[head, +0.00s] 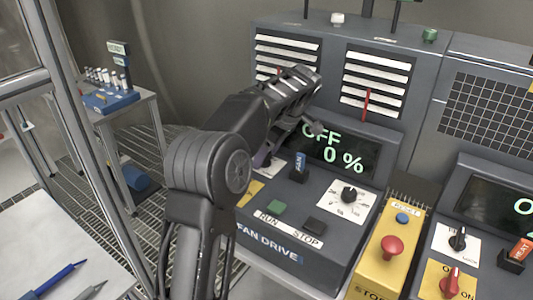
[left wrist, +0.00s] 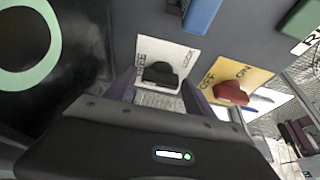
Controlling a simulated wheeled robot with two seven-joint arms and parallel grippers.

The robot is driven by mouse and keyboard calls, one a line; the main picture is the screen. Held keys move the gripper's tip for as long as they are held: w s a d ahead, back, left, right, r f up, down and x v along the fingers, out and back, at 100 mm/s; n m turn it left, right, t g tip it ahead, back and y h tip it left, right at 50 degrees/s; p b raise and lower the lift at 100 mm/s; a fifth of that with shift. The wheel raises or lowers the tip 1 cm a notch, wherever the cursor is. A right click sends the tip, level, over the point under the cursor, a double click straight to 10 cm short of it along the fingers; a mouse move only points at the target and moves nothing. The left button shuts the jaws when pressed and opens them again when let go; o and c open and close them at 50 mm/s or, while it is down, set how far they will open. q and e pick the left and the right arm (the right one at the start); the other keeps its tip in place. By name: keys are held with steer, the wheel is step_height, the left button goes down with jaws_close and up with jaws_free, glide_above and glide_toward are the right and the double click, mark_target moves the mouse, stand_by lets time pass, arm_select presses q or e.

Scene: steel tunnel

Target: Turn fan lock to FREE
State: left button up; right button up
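The fan lock is a black knob (left wrist: 161,73) on a white plate marked FREE on the left and LOCK on the right, in the left wrist view. I cannot tell which mark it points to. My left gripper (left wrist: 158,88) is open, one finger on each side of the knob, with gaps showing between them. Whether they touch it is unclear. In the head view my left arm hides the lock, and the gripper (head: 266,158) is mostly hidden at the left side of the fan drive console (head: 268,258). My right gripper is not in view.
A red knob (left wrist: 231,93) on a yellow OFF/ON plate sits close beside the lock. The fan display (head: 335,150) reads OFF, 0 %. A blue FAN key tag (head: 299,166), a dial (head: 349,194) and a yellow stop box (head: 385,262) are nearby.

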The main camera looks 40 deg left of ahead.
arm_select(q)
steer(key=shift+o, duration=0.7)
steer(key=p+v, duration=0.4)
steer(key=v, duration=0.1)
steer(key=shift+a+r, duration=0.1)
steer(key=shift+r, duration=0.05)
steer(key=shift+d+r+p, duration=0.2)
steer(key=shift+p, duration=0.1)
steer(key=shift+d, duration=0.15)
steer(key=shift+v, duration=0.95)
